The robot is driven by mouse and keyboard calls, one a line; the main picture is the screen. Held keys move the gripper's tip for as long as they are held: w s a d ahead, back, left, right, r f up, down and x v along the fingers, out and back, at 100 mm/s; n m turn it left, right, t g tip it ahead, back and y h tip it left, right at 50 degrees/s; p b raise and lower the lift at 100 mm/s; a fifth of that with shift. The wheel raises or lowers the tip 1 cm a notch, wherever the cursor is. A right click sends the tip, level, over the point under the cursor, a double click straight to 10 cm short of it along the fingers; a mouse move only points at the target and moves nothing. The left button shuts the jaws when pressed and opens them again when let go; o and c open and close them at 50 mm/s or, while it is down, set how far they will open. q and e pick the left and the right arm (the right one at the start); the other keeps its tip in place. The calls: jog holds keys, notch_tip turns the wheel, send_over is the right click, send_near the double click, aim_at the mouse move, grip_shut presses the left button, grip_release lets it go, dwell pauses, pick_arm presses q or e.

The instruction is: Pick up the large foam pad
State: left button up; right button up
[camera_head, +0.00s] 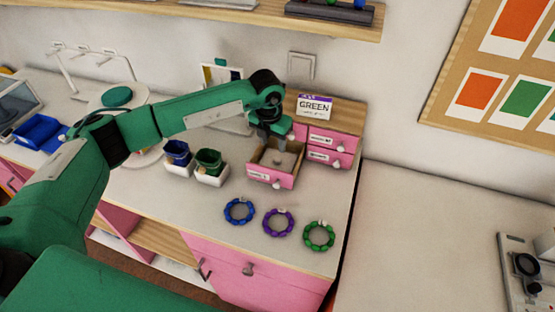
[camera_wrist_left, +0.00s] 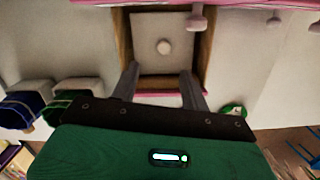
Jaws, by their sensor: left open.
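A pale grey square pad with a small round knob on top, which looks like the foam pad (camera_head: 282,163), lies inside the open pink drawer (camera_head: 262,176). The pad also shows in the left wrist view (camera_wrist_left: 149,61), filling most of the drawer floor. My left gripper (camera_head: 272,143) reaches over the drawer from above. In the left wrist view its two fingers (camera_wrist_left: 160,75) are apart with nothing between them, near the drawer's front edge. The gripper hides part of the drawer in the head view. My right gripper is not in view.
Pink drawer units (camera_head: 328,150) with a GREEN sign (camera_head: 314,107) stand behind. Blue (camera_head: 239,211), purple (camera_head: 278,222) and green (camera_head: 318,236) bead rings lie in front.

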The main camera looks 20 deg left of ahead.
aim_at(277, 159)
pick_arm(q)
jog(key=shift+w+d+f+p, duration=0.2)
jog(key=shift+f+p, duration=0.3)
jog(key=shift+f, duration=0.4)
jog(key=shift+w+d+f+p, duration=0.1)
jog(key=shift+w+f+p, duration=0.1)
jog(key=shift+f+p, duration=0.5)
jog(key=f, duration=0.2)
jog(key=f+p, duration=0.1)
jog(key=shift+w+d+f, duration=0.2)
jog(key=shift+w+f, duration=0.05)
jog(key=shift+f, duration=0.1)
jog(key=shift+w+f, duration=0.1)
jog(key=shift+f, duration=0.15)
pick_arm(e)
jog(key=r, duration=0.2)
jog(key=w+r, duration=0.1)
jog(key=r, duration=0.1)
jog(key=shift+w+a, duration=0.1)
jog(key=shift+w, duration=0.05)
pick_arm(q)
jog(key=shift+c, duration=0.9)
grip_shut()
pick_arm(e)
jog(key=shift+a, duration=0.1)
